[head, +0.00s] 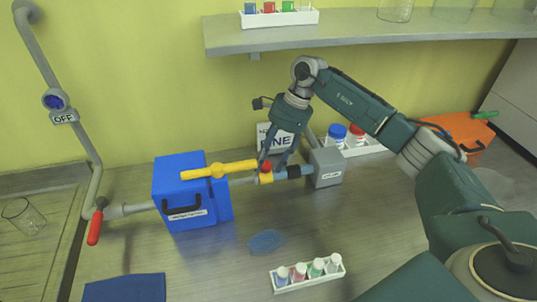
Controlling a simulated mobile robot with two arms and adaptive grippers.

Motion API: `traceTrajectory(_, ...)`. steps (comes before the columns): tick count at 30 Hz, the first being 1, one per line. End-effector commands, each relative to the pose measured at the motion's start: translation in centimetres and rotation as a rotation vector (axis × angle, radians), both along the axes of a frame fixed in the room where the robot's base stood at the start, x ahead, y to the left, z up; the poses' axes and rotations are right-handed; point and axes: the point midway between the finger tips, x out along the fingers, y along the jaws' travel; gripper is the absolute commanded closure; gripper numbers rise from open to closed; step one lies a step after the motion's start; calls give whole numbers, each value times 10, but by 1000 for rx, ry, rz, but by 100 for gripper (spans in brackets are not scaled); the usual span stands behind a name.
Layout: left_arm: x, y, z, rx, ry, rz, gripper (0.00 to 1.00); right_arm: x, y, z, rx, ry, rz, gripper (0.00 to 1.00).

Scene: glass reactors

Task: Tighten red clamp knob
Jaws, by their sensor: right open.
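The small red clamp knob (265,167) sits on top of a yellow clamp (266,179) on the pipe between the blue box and the grey box. My right gripper (273,160) comes down from above, its two fingers spread and pointing down. The fingertips are close to the knob, one near its left side and one to its right. I cannot tell whether they touch it. My left gripper is not in view.
A blue box (170,200) with a long yellow handle (238,168) is left of the clamp; a grey box (328,168) is right. A vial rack (308,274), blue puddle-like patch (266,241) and blue cloth (125,288) lie in front. A shelf (370,38) hangs behind.

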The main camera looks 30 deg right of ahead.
Motion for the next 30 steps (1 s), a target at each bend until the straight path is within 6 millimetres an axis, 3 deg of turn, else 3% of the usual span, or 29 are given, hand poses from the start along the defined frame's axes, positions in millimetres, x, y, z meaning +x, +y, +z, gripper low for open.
traceTrajectory(7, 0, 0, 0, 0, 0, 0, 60, 0, 0, -2, 0, 0, 0, 53)
traceTrajectory(14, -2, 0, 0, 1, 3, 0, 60, 0, 0, -2, 0, 0, 0, 96)
traceTrajectory(30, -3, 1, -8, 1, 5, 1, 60, 0, -1, -2, -1, -4, -89, 96)
